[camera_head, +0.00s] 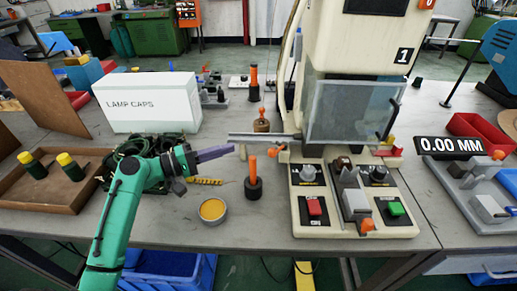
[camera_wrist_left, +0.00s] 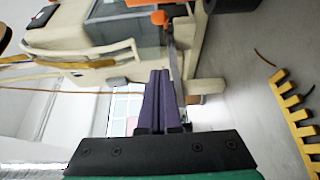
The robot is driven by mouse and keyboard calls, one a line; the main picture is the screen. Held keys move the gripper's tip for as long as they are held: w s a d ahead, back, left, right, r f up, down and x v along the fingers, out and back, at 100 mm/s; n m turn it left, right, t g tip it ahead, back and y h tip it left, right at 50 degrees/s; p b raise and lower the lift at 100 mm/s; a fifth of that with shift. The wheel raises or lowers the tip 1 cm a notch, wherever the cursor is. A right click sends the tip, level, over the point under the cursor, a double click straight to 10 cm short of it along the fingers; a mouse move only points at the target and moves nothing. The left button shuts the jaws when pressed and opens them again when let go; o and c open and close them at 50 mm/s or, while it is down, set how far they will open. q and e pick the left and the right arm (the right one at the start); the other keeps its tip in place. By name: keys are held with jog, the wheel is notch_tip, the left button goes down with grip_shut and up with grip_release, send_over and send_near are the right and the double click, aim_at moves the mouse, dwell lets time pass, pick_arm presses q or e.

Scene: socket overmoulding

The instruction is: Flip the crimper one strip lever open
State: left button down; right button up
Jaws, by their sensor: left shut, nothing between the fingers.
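Crimper one (camera_head: 350,70) is the tall beige machine with a black "1" plate. It also shows in the left wrist view (camera_wrist_left: 100,55), seen tilted. A small orange-tipped lever (camera_head: 274,151) sticks out at the left of its base, beside a grey rail. An orange tip (camera_wrist_left: 160,17) on a thin grey bar shows in the left wrist view and looks like this lever. My left gripper (camera_head: 232,148) has purple fingers (camera_wrist_left: 160,73), pressed together and empty. They point at the crimper's left side, short of the orange tip. My right gripper is out of view.
An orange-handled tool in a black base (camera_head: 253,188) stands just in front of the rail. A tin (camera_head: 212,211) and a yellow comb-like strip (camera_head: 205,181) lie near my left arm. A white LAMP CAPS box (camera_head: 148,104) and wooden tray (camera_head: 52,207) are at left.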

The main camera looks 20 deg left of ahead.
aim_at(249, 141)
pick_arm(q)
jog(key=x, duration=0.3)
jog(key=p+x, duration=0.1)
jog(key=x, duration=0.3)
jog(key=shift+w+d+r, duration=0.15)
jog(key=shift+d+r, duration=0.05)
jog(key=s+d+p, duration=0.1)
jog(key=s+d, duration=0.1)
jog(key=d, duration=0.1)
jog(key=shift+s+f+p, duration=0.2)
jog(key=shift+f+p, duration=0.05)
jog(key=shift+p, duration=0.1)
